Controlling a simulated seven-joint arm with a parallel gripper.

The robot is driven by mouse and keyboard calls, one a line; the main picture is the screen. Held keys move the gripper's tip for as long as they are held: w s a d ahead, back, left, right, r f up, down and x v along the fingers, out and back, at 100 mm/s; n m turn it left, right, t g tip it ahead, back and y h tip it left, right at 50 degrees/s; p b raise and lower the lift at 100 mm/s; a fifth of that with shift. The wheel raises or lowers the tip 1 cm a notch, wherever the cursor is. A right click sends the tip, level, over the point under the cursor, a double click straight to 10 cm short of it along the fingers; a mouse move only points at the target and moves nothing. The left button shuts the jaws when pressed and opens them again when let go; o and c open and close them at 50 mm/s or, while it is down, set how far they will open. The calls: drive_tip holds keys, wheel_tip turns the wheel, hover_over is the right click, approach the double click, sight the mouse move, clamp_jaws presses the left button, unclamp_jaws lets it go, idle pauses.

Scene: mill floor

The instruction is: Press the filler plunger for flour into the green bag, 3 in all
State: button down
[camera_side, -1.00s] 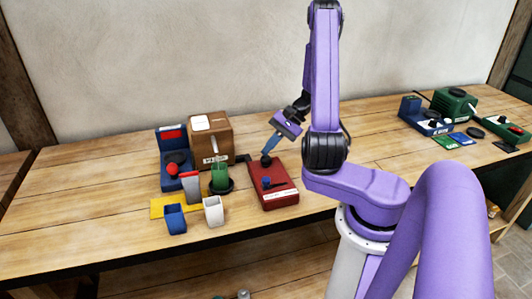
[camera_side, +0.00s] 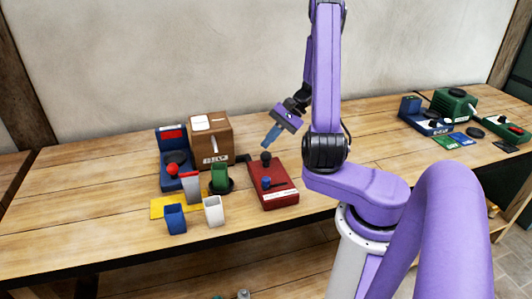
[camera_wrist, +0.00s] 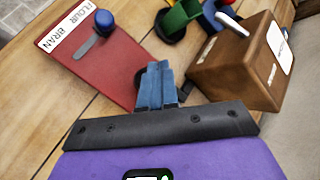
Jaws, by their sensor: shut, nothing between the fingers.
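The filler control is a red box (camera_side: 273,195) with a black plunger knob (camera_side: 266,157) at its far end and a blue-knobbed lever (camera_side: 267,183) nearer its front label. In the wrist view the label (camera_wrist: 68,27) reads FLOUR and BRAN. My gripper (camera_side: 267,142) is shut and empty, tilted down, just above the black knob and apart from it. In the wrist view its fingertips (camera_wrist: 154,70) largely hide the knob. The green bag (camera_side: 219,174) stands upright in a dark round holder below the spout of the brown hopper (camera_side: 212,138). Its contents are not visible.
A blue scale-like device (camera_side: 172,150) with a red knob stands left of the hopper. A blue cup (camera_side: 175,219) and a white cup (camera_side: 213,211) stand in front, near a yellow sheet (camera_side: 160,205). Green and blue equipment (camera_side: 456,105) sits far right. Table between is clear.

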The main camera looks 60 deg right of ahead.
drive_tip(key=shift+r, duration=0.1)
drive_tip(key=shift+r, duration=2.4)
idle(0.8)
wheel_tip(320, 180, up, 4)
drive_tip(key=m, duration=1.9)
drive_tip(key=shift+w+f+t, duration=0.1)
drive_tip(key=shift+w+t, duration=0.05)
drive_tip(key=shift+t, duration=0.15)
drive_tip(key=shift+f, duration=0.1)
drive_tip(key=shift+f, duration=4.3)
